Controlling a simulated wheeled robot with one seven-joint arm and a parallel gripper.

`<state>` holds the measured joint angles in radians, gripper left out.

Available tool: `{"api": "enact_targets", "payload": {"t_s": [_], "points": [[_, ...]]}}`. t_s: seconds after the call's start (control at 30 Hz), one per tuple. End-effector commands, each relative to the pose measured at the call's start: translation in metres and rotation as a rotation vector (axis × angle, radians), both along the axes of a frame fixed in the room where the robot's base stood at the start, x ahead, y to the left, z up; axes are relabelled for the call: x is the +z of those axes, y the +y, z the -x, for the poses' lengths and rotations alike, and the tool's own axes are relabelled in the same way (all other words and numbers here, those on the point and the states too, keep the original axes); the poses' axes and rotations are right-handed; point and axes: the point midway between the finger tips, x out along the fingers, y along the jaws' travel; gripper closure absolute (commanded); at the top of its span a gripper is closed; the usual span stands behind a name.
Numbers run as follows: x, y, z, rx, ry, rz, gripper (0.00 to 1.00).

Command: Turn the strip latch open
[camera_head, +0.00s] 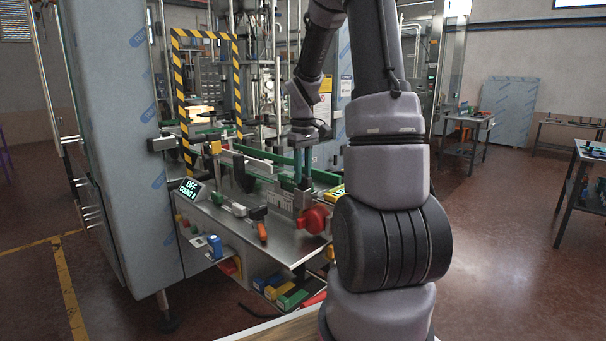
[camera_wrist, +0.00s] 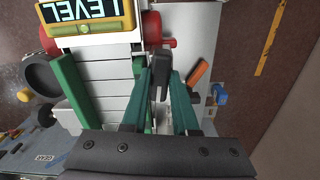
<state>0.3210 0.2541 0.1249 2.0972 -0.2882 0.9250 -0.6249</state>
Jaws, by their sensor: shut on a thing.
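My gripper (camera_head: 302,184) points down over the steel worktop of the machine, beside the green-railed conveyor. In the wrist view, its two teal fingers (camera_wrist: 163,84) are closed around a small dark grey piece (camera_wrist: 161,60), which seems to be the strip latch; its shape is partly hidden by the fingers. In the head view this piece is too small and covered to make out. I cannot tell how far the latch is turned.
A red knob (camera_head: 314,218) sits right of my gripper, near a yellow level box (camera_wrist: 85,28). An orange handle (camera_head: 262,231) stands at the worktop's front; it also shows in the wrist view (camera_wrist: 198,72). A counter display (camera_head: 190,189) reads OFF. Green rails (camera_head: 263,160) run behind.

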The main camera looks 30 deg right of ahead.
Motion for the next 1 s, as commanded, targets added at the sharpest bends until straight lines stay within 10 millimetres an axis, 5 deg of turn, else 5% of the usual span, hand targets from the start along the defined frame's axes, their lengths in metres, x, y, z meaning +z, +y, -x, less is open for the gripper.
{"api": "enact_targets", "payload": {"t_s": [0.87,0.9,0.97,1.0], "points": [[0.0012,-0.0003,-0.0013,0.154,-0.005,0.002,1.0],[0.0012,-0.0002,-0.0013,0.154,-0.005,0.002,0.61],[0.001,-0.0003,-0.0012,0.154,-0.003,0.001,0.43],[0.0009,-0.0002,-0.001,0.154,-0.003,0.001,0.43]]}}
